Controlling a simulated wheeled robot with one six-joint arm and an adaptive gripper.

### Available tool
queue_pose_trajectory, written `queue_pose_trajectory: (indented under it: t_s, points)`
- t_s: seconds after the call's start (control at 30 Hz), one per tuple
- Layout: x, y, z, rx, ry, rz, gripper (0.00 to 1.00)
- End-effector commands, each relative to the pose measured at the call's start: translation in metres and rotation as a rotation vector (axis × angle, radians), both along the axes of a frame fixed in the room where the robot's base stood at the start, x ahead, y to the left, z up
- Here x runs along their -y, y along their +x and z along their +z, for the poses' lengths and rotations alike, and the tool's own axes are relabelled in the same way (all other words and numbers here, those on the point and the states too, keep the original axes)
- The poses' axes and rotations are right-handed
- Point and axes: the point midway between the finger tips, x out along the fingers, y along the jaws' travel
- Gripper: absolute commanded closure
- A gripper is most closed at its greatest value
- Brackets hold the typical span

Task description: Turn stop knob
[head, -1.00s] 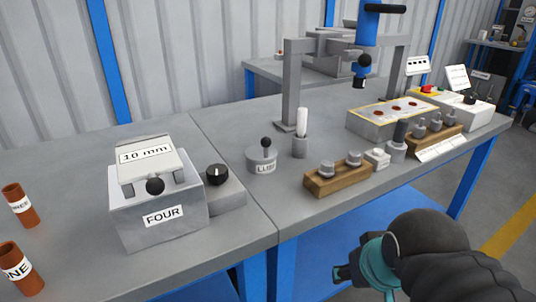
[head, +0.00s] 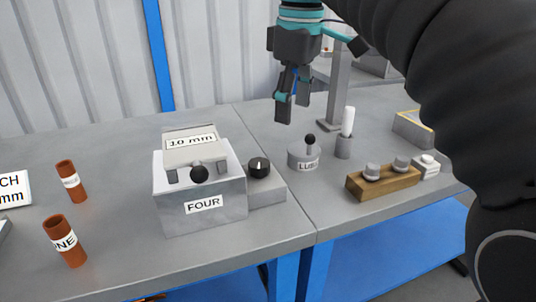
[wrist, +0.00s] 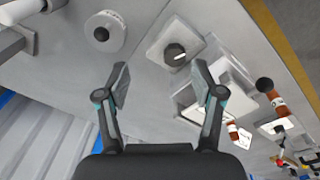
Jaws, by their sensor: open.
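The stop knob is a black round knob with a white pointer line (head: 259,167). It sits on a low grey block (head: 266,194) attached to the right of the grey box labelled FOUR (head: 203,216). The knob also shows in the wrist view (wrist: 176,54), between and beyond the fingertips. My gripper (head: 292,112) hangs above the table, above and to the right of the knob, pointing down. Its fingers (wrist: 160,82) are open and empty, apart from the knob.
The LUBE pot (head: 303,157) with a black ball handle stands right of the knob. A white stick in a grey holder (head: 344,146) and a wooden block with grey pegs (head: 384,183) are further right. Orange tubes (head: 65,242) stand at left.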

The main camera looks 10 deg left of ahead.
Motion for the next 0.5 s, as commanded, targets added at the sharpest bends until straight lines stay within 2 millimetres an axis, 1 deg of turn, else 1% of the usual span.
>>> queue_pose_trajectory:
  t_s: [0.03,0.1,0.2,0.37,0.5]
  points:
    - [-0.016,0.003,0.003,-0.014,-0.01,0.057,0.33]
    - [-0.031,0.003,0.008,-0.032,-0.025,0.127,0.33]
    - [-0.046,0.003,0.013,-0.051,-0.038,0.198,0.33]
    - [-0.057,0.001,0.014,-0.065,-0.048,0.253,0.33]
    - [-0.057,0.0,0.003,-0.069,-0.05,0.259,0.33]
